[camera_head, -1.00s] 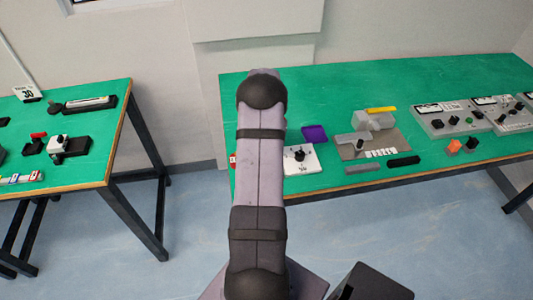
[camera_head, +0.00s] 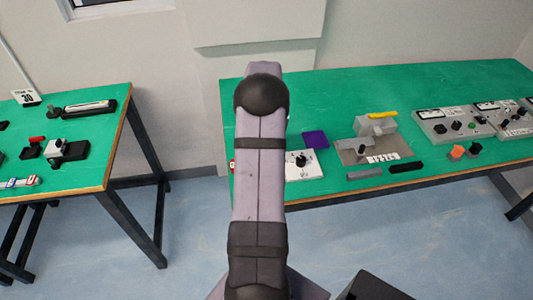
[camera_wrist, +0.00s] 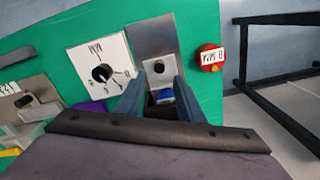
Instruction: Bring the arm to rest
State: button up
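My arm stands upright in the middle of the head view and hides my gripper there. In the wrist view my gripper (camera_wrist: 158,88) points at the right-hand green table (camera_head: 430,84). Its two blue-grey fingers stand apart. Between them shows a grey fixture (camera_wrist: 153,37) with a black knob and a small blue piece; I cannot tell whether the fingers touch it. I see nothing clearly held.
A white dial panel (camera_wrist: 82,62) and a red round button (camera_wrist: 211,50) lie beside the fixture. A purple block (camera_head: 315,138), a grey machine with a yellow bar (camera_head: 382,115) and control boxes (camera_head: 450,124) stand on this table. Another green table (camera_head: 95,150) is at left.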

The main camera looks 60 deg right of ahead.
jog(key=shift+r, duration=0.9)
